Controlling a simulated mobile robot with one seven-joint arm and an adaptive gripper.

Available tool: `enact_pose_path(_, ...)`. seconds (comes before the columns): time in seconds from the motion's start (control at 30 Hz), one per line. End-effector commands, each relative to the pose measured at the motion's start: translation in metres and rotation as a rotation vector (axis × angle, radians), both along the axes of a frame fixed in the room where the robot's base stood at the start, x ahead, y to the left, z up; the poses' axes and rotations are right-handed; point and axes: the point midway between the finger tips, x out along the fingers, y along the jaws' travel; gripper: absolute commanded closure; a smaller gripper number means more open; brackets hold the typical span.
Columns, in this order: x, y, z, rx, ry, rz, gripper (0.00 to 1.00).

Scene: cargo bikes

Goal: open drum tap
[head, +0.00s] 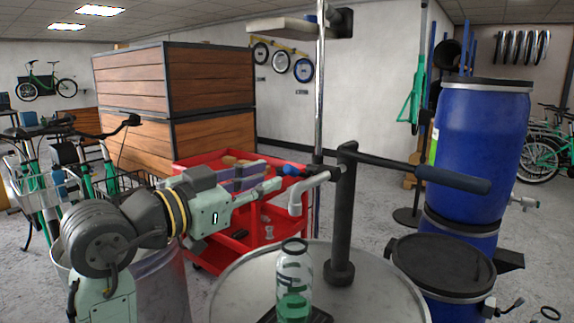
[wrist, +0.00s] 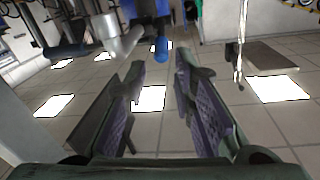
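A metal tap (head: 524,203) sticks out at the upper drum's right; another (head: 492,307) shows low down at the frame edge. My gripper (head: 276,180) is open and empty, left of the black hand pump (head: 343,215) and close to its grey spout (head: 298,195). In the wrist view a blue rounded tip (wrist: 160,50) shows beyond my fingers (wrist: 158,75), beside a grey spout; I cannot tell what it belongs to.
The pump stands on a round metal drum top (head: 240,285) with a glass bottle (head: 294,280) of green liquid. Its dark handle (head: 450,178) reaches right, in front of the upper drum. A red cart (head: 200,245) stands behind my arm. Bikes stand at left.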

Motion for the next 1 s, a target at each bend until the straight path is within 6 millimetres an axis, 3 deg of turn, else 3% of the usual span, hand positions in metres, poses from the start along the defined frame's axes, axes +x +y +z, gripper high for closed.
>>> enact_pose_path(0.2,0.031,-0.029,0.003,-0.001,0.001,-0.001,0.76)
enact_pose_path(0.4,0.049,-0.045,0.002,-0.001,0.0,0.0,0.76)
enact_pose_path(0.77,0.053,-0.048,0.0,-0.002,-0.002,0.003,0.76)
enact_pose_path(1.0,0.053,-0.048,0.0,-0.002,-0.002,0.002,0.91)
